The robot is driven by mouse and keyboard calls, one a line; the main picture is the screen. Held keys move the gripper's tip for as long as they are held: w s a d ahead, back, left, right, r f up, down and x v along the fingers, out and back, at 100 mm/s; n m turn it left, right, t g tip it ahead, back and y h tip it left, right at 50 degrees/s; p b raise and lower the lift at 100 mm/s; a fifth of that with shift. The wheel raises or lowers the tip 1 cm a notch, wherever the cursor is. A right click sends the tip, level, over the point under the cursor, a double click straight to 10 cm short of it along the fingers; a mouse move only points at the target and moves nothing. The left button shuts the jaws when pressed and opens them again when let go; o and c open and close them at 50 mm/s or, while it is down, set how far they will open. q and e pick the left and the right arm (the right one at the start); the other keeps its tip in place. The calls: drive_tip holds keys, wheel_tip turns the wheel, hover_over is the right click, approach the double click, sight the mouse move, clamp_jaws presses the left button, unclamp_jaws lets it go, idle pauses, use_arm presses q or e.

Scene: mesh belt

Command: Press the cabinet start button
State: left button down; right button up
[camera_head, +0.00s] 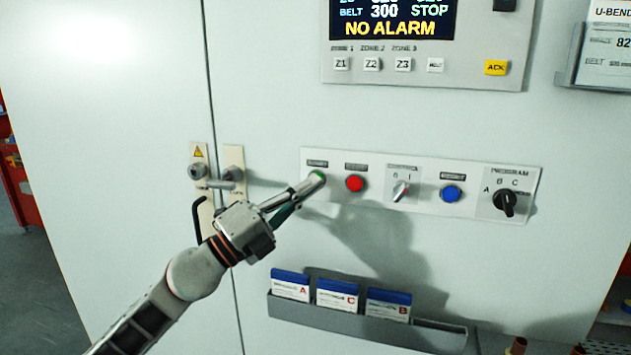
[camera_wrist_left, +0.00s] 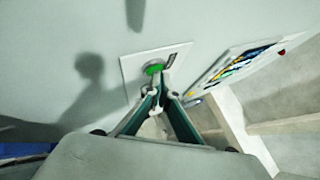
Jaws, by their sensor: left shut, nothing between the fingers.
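The green start button (camera_head: 317,174) is at the left end of the white control strip (camera_head: 425,199) on the cabinet front. My left gripper (camera_head: 316,181) is shut and empty, with its fingertips at the button and covering part of it. In the left wrist view the green button (camera_wrist_left: 154,68) shows just beyond the closed fingertips (camera_wrist_left: 160,82). The tips look to be touching it or very close; I cannot tell whether it is pushed in. My right gripper is not in view.
Right of the start button are a red button (camera_head: 355,184), a small switch (camera_head: 401,191), a blue button (camera_head: 452,194) and a black program knob (camera_head: 504,203). A display (camera_head: 392,18) above reads NO ALARM. A card holder (camera_head: 350,318) is below; a door latch (camera_head: 212,178) is left.

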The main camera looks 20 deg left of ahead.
use_arm(q)
drive_tip(key=shift+s, duration=0.1)
idle(0.5)
drive_tip(key=shift+s+p, duration=0.55)
drive_tip(key=shift+s, duration=0.15)
drive_tip(key=s+p, duration=0.2)
drive_tip(key=s, duration=0.3)
drive_tip(key=shift+a+p, duration=0.1)
drive_tip(key=shift+p, duration=0.2)
drive_tip(key=shift+f, duration=0.1)
